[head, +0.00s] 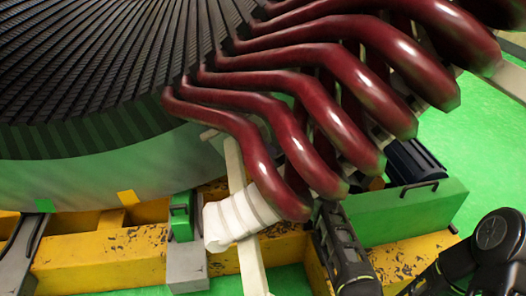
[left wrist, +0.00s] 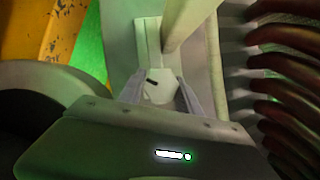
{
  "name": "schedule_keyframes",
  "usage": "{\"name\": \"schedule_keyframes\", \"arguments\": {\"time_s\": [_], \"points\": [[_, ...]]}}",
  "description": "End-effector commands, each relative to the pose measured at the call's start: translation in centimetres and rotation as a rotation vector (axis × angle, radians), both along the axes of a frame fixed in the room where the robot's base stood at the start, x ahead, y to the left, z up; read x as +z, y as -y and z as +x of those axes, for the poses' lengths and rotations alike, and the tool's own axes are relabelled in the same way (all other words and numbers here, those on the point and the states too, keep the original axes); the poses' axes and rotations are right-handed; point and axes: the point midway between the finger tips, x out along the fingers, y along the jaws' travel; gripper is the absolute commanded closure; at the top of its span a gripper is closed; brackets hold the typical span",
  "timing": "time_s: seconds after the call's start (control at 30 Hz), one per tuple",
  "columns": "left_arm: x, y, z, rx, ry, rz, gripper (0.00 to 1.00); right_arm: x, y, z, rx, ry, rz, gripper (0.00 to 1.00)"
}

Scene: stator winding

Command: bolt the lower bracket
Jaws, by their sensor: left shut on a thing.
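In the head view a cream upright bar (head: 252,268), which looks like the bracket, stands beside the stator, passing behind a white wrapped block (head: 237,217) at the end of a red coil. In the left wrist view a pale bar (left wrist: 148,38) stands just beyond my left gripper (left wrist: 160,92). Its two light fingers are shut on a small pale six-sided piece (left wrist: 158,88) with a dark mark, perhaps a bolt. The piece is in front of the bar; whether it touches the bar I cannot tell. I cannot make out my left gripper in the head view, and my right gripper's jaws do not show.
Several dark red coils (head: 345,70) bulge from the ribbed stator (head: 90,60) and crowd the space above the bar. Yellow worn beams (head: 90,268) and a green box (head: 410,213) are below. Green floor (head: 487,125) is open at the right.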

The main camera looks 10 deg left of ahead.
Motion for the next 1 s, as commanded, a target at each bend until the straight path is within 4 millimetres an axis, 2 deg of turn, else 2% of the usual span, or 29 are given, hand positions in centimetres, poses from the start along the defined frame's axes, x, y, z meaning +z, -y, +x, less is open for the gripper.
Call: {"name": "schedule_keyframes", "arguments": {"time_s": [0.3,0.33,0.6,1.0], "points": [[-0.14,-0.01,-0.02,0.001,-0.003,0.001,1.00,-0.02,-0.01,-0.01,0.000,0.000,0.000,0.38],[-0.14,0.01,-0.02,0.001,-0.002,0.001,0.59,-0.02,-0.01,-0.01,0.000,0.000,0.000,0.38],[-0.07,0.00,-0.01,0.000,-0.001,0.001,0.38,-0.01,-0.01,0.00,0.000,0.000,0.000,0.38],[0.03,0.13,0.09,0.001,-0.001,0.001,0.38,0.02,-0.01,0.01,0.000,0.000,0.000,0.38]]}}
